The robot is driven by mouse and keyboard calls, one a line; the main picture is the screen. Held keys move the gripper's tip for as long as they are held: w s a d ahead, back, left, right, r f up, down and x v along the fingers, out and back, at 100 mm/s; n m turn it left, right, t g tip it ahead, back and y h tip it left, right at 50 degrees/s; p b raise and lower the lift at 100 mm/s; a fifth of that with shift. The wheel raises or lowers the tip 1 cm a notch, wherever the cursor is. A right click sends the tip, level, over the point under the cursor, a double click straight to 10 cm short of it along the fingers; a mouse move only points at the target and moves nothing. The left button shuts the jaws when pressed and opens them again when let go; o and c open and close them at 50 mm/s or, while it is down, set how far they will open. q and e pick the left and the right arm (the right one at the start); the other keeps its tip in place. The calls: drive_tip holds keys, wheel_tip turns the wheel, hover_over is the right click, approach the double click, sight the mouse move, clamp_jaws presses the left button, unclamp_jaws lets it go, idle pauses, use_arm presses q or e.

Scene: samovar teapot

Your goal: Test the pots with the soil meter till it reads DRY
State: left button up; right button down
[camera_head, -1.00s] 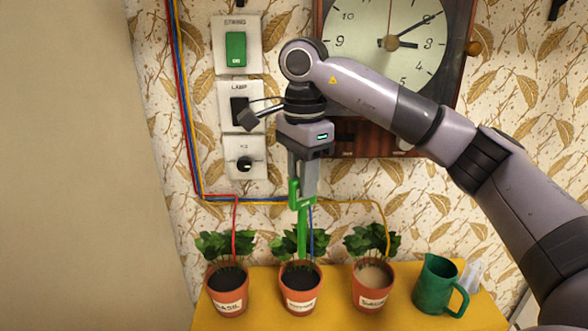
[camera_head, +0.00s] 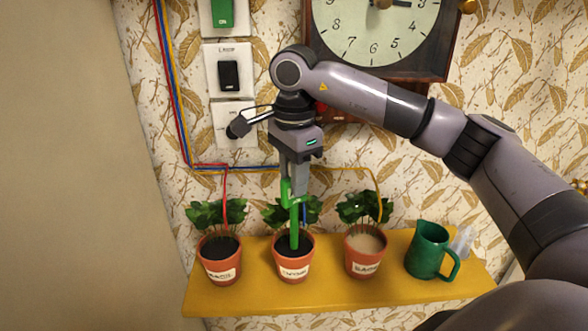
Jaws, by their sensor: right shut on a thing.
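Three labelled terracotta pots with leafy plants stand on a yellow shelf: a left pot (camera_head: 221,262), a middle pot (camera_head: 293,265) and a right pot (camera_head: 364,259). The left and middle pots hold dark soil; the right pot's soil is pale. My right gripper (camera_head: 291,186) is above the middle pot, shut on the green soil meter (camera_head: 294,222). The meter points down, and its lower end overlaps the dark soil of the middle pot; how deep it sits I cannot tell. No reading is legible. My left gripper is not in view.
A green jug (camera_head: 428,252) stands on the yellow shelf (camera_head: 225,298) right of the pots, with a clear item (camera_head: 463,240) behind it. Red, blue and yellow wires run down the wall to the pots. Switches (camera_head: 229,74) and a clock (camera_head: 375,35) are above.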

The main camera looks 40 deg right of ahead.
sight(294, 203)
drive_tip(key=shift+f+b, duration=1.85)
drive_tip(key=shift+f, duration=1.25)
drive_tip(key=c, duration=0.8)
unclamp_jaws()
drive_tip(key=shift+c, duration=0.2)
